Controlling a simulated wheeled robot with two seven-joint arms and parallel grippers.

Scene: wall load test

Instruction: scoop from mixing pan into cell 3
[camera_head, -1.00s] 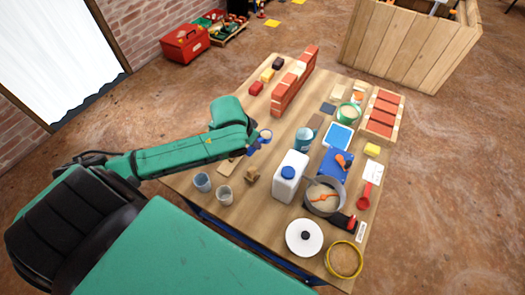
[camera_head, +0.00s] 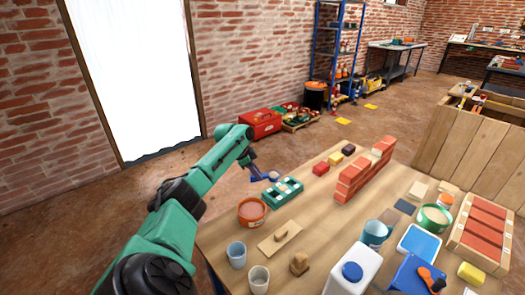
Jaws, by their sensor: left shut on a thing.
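My left gripper (camera_head: 261,176) is shut on a small scoop (camera_head: 273,175), whose pale round bowl shows at the tip. The scoop is close to the far left rim of a green tray with cells (camera_head: 284,193). Whether it is over the tray or beside it I cannot tell. One cell appears to hold something pale; the cell numbers are too small to read. A round orange-brown pan (camera_head: 252,211) with reddish contents stands just in front of the tray; I cannot tell whether it is the mixing pan. My right gripper is not in view.

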